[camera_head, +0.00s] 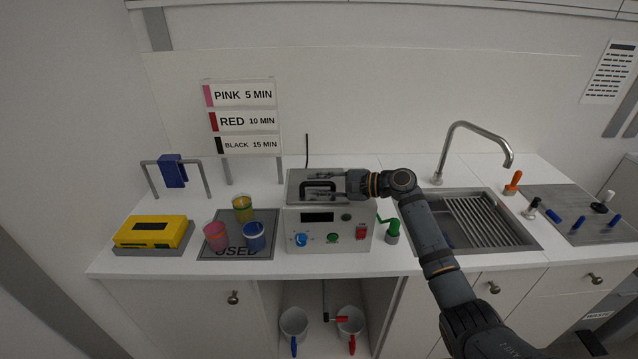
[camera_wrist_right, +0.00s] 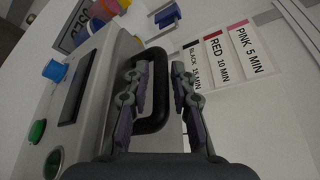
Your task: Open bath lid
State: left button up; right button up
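The bath is a grey metal box (camera_head: 290,218) at the middle of the counter, with knobs and a dark display on its front. Its lid (camera_head: 296,178) lies closed on top and carries a black loop handle (camera_head: 304,188). My right gripper (camera_head: 328,182) reaches in from the right, low over the lid at the handle. In the right wrist view, its fingers (camera_wrist_right: 160,88) are apart, with the outer bar of the handle (camera_wrist_right: 160,118) between them. Whether they touch the bar is unclear. My left gripper is not in view.
Pink, yellow and blue cups (camera_head: 254,238) stand on a dark mat left of the bath, beside a yellow device (camera_head: 152,232). A green-handled item (camera_head: 393,232) stands close on the right, before the sink (camera_head: 530,240). A label sign (camera_head: 240,118) stands behind.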

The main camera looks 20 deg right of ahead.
grip_shut()
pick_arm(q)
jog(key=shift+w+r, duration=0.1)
pick_arm(e)
jog(key=shift+r, duration=0.1)
